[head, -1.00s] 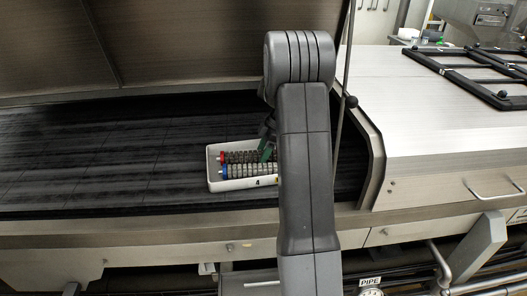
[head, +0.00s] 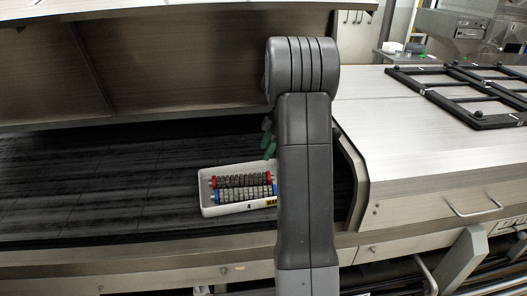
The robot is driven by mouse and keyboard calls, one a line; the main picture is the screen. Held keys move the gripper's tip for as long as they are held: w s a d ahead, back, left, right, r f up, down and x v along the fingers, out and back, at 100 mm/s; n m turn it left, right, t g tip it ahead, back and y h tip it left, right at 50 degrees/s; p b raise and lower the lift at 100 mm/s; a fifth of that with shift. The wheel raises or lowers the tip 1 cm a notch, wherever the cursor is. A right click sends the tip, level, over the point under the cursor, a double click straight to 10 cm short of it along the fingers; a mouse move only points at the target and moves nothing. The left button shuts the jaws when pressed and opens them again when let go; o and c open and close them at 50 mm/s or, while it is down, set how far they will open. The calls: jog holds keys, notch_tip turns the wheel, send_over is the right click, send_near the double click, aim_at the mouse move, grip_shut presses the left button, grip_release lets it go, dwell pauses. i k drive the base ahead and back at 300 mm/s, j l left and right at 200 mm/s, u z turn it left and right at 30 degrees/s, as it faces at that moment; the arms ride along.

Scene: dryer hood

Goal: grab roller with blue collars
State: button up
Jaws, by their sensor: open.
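The roller with blue collars (head: 243,195) lies in the front of a white tray (head: 203,203). Its blue left end is clear to see, and a bit of blue shows at its right end beside my arm. A roller with red collars (head: 240,180) lies right behind it, about parallel. My gripper (head: 269,147) shows only in part, with green fingertips just left of my arm. It is open and appears above the back right of the tray, apart from the rollers. The rest of the gripper and the tray's right end are hidden behind my arm.
The tray stands on a dark belt (head: 90,185) under a raised metal hood (head: 180,50). A metal front rail (head: 120,260) runs along the belt. A metal housing (head: 430,150) with black frames (head: 480,95) stands at the right. The belt left of the tray is clear.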

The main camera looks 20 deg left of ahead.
aim_at(221, 196)
jog(key=k+j+u, duration=0.1)
jog(key=j+u, duration=0.75)
jog(key=l, duration=0.05)
